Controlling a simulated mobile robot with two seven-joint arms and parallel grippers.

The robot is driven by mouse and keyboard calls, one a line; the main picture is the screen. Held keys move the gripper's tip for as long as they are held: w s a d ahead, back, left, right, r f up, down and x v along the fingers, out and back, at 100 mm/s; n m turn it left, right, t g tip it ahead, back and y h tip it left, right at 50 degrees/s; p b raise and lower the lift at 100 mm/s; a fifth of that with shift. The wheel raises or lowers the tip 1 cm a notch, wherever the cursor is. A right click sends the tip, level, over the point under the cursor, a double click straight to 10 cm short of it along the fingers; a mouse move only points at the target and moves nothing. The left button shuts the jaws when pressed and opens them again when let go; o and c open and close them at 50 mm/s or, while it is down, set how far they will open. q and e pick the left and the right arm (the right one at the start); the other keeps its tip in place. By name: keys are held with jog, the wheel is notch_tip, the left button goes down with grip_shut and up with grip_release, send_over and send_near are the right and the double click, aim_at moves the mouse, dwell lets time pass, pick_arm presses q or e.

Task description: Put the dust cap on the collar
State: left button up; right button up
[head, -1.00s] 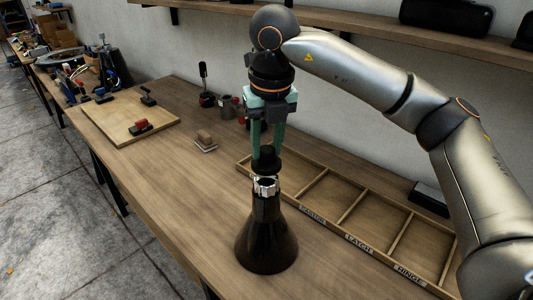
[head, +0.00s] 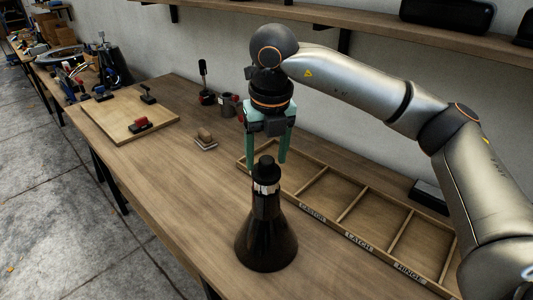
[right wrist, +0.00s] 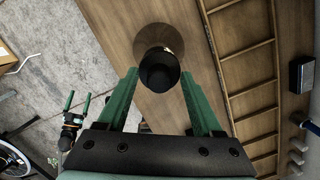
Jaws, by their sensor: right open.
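The black dust cap (head: 266,170) sits upright on top of the silver collar (head: 265,188), at the neck of a black cone-shaped base (head: 266,240). A band of the collar shows below the cap; how far the cap is seated cannot be told. My right gripper (head: 267,165) is above, with its green fingers spread apart on either side of the cap. In the right wrist view the cap (right wrist: 160,75) lies between the open fingertips, with gaps at both sides. My left gripper (right wrist: 79,98) shows small at the left of that view, its fingers apart and empty.
A wooden divided tray (head: 340,212) with labelled compartments lies right of the base. A board (head: 125,120) with small tools, a small block (head: 205,138) and small cups (head: 227,103) stand farther back. The table left of the base is clear.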

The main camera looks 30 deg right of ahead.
aim_at(269, 177)
jog(key=shift+r, duration=0.1)
notch_tip(269, 177, up, 12)
jog(key=s+p, duration=0.1)
jog(key=shift+s+a, duration=0.15)
jog(key=shift+s, duration=0.25)
dwell(0.4)
